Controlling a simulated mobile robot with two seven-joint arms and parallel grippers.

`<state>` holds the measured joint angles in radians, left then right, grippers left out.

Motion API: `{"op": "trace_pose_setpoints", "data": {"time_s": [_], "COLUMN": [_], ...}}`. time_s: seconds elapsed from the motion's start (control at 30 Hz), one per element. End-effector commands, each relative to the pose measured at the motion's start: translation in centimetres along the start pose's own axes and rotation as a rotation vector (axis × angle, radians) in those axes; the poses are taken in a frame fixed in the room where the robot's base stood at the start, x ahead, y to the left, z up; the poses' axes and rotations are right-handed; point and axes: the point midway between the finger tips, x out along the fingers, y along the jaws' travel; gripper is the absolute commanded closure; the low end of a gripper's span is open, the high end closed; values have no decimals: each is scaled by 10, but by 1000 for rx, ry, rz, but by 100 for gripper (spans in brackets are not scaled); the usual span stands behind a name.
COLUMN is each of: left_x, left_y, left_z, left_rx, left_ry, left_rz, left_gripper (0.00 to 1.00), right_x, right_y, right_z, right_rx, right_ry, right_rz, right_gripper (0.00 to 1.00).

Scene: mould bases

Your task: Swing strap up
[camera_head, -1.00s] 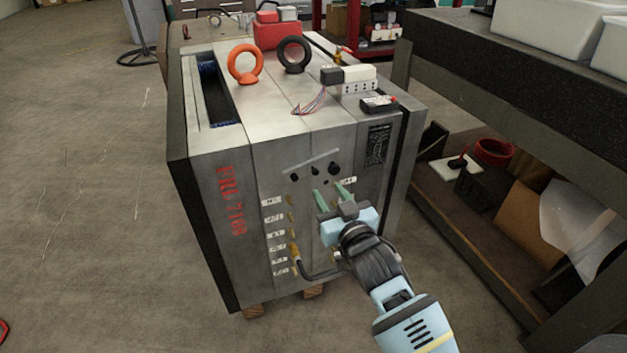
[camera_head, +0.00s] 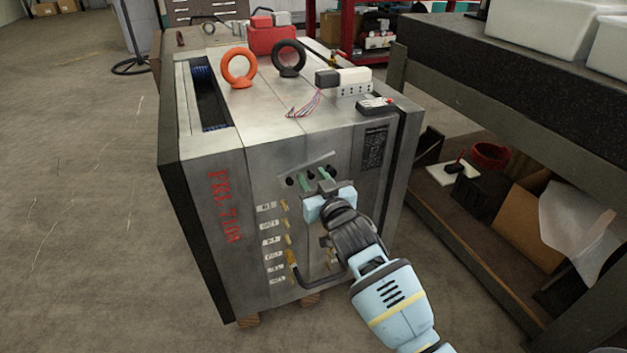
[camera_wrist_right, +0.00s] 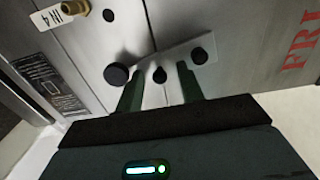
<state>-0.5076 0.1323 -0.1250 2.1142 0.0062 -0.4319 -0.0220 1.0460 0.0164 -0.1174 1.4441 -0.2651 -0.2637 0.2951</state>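The strap (camera_head: 319,158) is a slim grey metal bar on the front face of the steel mould base (camera_head: 240,160). It is slightly tilted, its right end higher in the head view. It also shows in the right wrist view (camera_wrist_right: 181,57), with dark round knobs or bolts at and beside it. My right gripper (camera_head: 316,180) is open, its two green fingers pointing at the face just below the strap. In the right wrist view the gripper (camera_wrist_right: 159,88) has a finger on either side of the middle dark bolt (camera_wrist_right: 160,75). Whether the fingertips touch the strap I cannot tell. My left gripper is not in view.
Brass fittings with white labels (camera_head: 266,240) and a dark hose (camera_head: 318,283) are on the lower face. An orange ring (camera_head: 239,68), a black ring (camera_head: 289,58) and a connector block (camera_head: 344,80) are on top. A dark workbench (camera_head: 500,75) stands at right. The floor at left is clear.

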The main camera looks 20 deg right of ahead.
Motion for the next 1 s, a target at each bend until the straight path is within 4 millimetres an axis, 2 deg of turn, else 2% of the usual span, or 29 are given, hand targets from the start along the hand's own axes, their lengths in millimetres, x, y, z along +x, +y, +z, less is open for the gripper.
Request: {"op": "trace_pose_setpoints", "data": {"time_s": [0.13, 0.4, 1.0], "left_x": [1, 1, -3], "left_y": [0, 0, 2], "left_z": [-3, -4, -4], "left_rx": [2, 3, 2], "left_ry": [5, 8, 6], "left_rz": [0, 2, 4], "left_gripper": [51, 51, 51], "right_x": [0, 0, 0], "right_y": [0, 0, 0], "right_z": [0, 0, -3], "right_rx": [0, 0, -36], "right_ry": [0, 0, 1], "right_rz": [0, 0, 0], "right_gripper": [63, 99, 100]}}
